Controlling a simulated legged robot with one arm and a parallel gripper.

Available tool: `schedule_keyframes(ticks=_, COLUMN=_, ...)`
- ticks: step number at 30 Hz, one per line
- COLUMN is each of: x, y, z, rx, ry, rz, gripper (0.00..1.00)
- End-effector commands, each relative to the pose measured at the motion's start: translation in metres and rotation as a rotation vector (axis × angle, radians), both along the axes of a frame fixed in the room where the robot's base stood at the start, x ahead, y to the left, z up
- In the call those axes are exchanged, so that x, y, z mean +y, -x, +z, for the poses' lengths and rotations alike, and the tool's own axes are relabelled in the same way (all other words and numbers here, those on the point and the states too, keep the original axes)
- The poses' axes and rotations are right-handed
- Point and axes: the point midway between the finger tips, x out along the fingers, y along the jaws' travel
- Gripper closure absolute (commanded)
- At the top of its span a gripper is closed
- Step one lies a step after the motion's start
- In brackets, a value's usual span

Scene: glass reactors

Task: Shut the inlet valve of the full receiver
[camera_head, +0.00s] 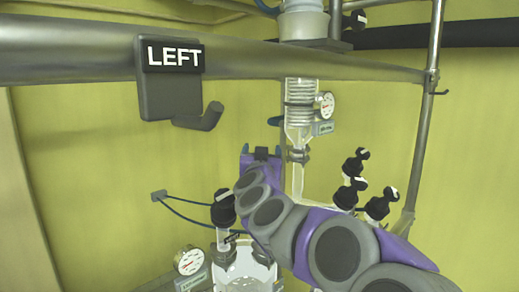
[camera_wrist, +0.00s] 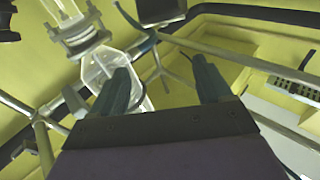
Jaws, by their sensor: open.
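My gripper (camera_head: 261,157) is raised in front of the glass column (camera_head: 300,118) in the head view. In the wrist view its two fingers (camera_wrist: 161,64) are apart, with nothing between them. A clear glass vessel (camera_wrist: 97,69) hangs below a metal clamp (camera_wrist: 82,37), partly behind the left finger. Black-handled valves show in the head view: one (camera_head: 223,208) left of my arm, and a group (camera_head: 355,165) to its right. I cannot tell which is the inlet valve of the full receiver. My arm hides part of the lower glassware.
A glass vessel (camera_head: 243,270) and a round gauge (camera_head: 189,260) are at the bottom. An upright metal post (camera_head: 424,110) stands at right.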

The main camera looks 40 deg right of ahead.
Motion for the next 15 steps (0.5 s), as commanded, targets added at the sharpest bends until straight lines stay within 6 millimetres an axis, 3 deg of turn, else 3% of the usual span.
schedule_keyframes(ticks=6, x=0.020, y=0.032, z=0.006, rx=0.001, ry=0.004, rz=0.001, gripper=0.22)
schedule_keyframes(ticks=15, x=0.040, y=0.063, z=0.008, rx=0.001, ry=0.002, rz=0.001, gripper=0.22)
